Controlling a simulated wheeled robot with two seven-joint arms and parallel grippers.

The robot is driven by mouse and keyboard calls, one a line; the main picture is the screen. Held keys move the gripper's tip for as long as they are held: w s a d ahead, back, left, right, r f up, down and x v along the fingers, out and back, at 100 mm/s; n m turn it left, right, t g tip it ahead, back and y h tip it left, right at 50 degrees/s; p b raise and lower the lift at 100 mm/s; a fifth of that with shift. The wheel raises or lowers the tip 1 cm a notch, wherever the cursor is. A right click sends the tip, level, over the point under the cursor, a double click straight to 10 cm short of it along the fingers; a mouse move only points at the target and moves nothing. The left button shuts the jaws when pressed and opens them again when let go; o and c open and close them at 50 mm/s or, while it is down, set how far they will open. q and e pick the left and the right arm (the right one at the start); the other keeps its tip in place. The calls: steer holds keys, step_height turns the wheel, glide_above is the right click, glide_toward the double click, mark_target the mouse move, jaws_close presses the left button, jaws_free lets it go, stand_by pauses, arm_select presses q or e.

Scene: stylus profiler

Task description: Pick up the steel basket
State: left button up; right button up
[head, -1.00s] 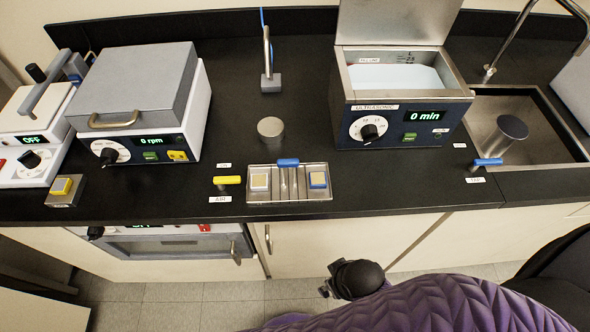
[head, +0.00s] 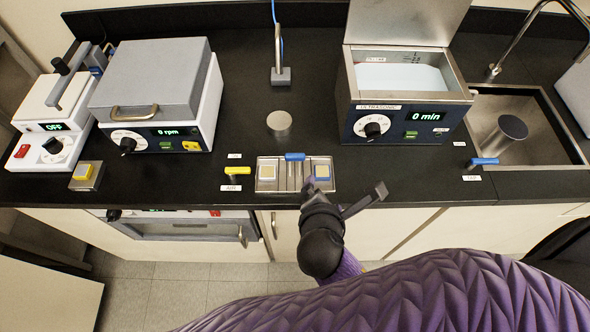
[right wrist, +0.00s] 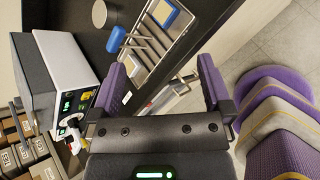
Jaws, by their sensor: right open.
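The steel basket (head: 267,187) sits on the black counter near its front edge. It is a shallow tray with a blue-topped handle (head: 295,157) at its middle and a small square piece in each side. It also shows in the right wrist view (right wrist: 150,62), beyond the fingers, with the blue grip (right wrist: 116,40) at left. My right gripper (head: 346,187) is open and empty, at the counter's front edge just right of the basket. One finger overlaps the basket's right front corner in the head view; I cannot tell whether they touch. My left gripper is not in view.
The ultrasonic bath (head: 355,125) is behind right, a blue tap lever (head: 484,161) further right. The counter right of the basket is clear.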

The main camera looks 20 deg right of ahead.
mark_target(295, 158)
steer(key=w+f+n+t+b, duration=0.1)
steer(key=w+n, duration=0.2)
steer(key=w+a+f+n+t+b, duration=0.1)
steer(key=w+n, duration=0.3)
steer(key=w+a+f+n+t+b, duration=0.1)
steer(key=w+n, duration=0.2)
steer(key=w, duration=0.1)
steer(key=shift+a+f+y, duration=0.15)
steer(key=shift+f+y, duration=0.15)
steer(key=shift+w, duration=0.25)
steer(key=shift+c, duration=1.3)
jaws_close()
